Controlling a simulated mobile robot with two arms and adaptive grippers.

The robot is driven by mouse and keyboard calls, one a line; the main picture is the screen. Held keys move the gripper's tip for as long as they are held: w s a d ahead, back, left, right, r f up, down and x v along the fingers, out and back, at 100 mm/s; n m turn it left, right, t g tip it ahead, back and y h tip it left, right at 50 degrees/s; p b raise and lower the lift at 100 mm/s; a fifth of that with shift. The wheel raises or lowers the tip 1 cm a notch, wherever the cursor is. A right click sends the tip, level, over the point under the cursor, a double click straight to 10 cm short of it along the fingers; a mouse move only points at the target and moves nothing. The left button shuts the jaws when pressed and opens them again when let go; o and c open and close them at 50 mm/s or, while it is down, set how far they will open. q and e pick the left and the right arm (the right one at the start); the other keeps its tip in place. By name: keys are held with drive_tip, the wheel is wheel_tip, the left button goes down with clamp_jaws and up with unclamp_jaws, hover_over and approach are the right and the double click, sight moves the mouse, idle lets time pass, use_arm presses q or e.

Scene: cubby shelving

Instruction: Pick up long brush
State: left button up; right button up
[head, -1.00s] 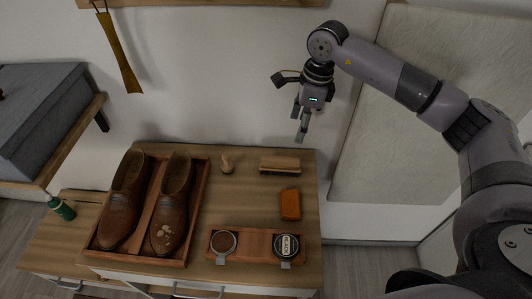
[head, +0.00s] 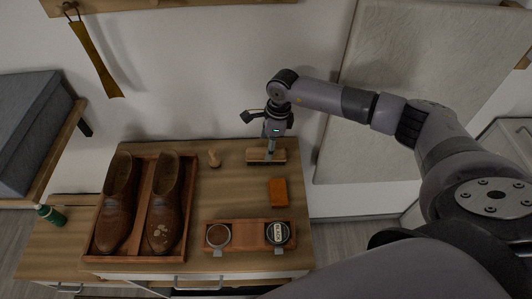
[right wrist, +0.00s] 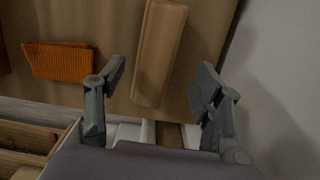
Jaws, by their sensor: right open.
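The long brush (head: 279,156) is a light wooden block lying near the back right edge of the cabinet top. It also shows in the right wrist view (right wrist: 158,55), running lengthwise ahead of the gap between the fingers. My right gripper (head: 270,153) is just over the brush in the head view, pointing down. In the right wrist view the right gripper (right wrist: 160,85) is open, with one finger on each side of the brush's line and apart from it. The bristles are hidden. My left gripper is in neither view.
A wooden tray with two round tins (head: 249,238) stands nearer the front. The wall is close behind.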

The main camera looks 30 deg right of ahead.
drive_tip(key=f, duration=0.1)
drive_tip(key=a+f+p, duration=0.1)
drive_tip(key=f, duration=0.1)
drive_tip(key=shift+f, duration=0.25)
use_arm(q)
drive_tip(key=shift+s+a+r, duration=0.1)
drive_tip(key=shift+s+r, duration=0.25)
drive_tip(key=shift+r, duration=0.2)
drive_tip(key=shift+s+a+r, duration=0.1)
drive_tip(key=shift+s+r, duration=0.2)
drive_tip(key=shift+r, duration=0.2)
use_arm(e)
drive_tip(key=shift+f, duration=0.35)
drive_tip(key=c, duration=1.3)
drive_tip(key=shift+c, duration=0.2)
drive_tip(key=shift+r, duration=0.1)
use_arm(q)
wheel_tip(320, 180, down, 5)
drive_tip(key=b, duration=0.4)
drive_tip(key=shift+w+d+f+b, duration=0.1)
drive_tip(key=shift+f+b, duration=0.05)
drive_tip(key=shift+b, duration=0.25)
use_arm(e)
wheel_tip(320, 180, up, 20)
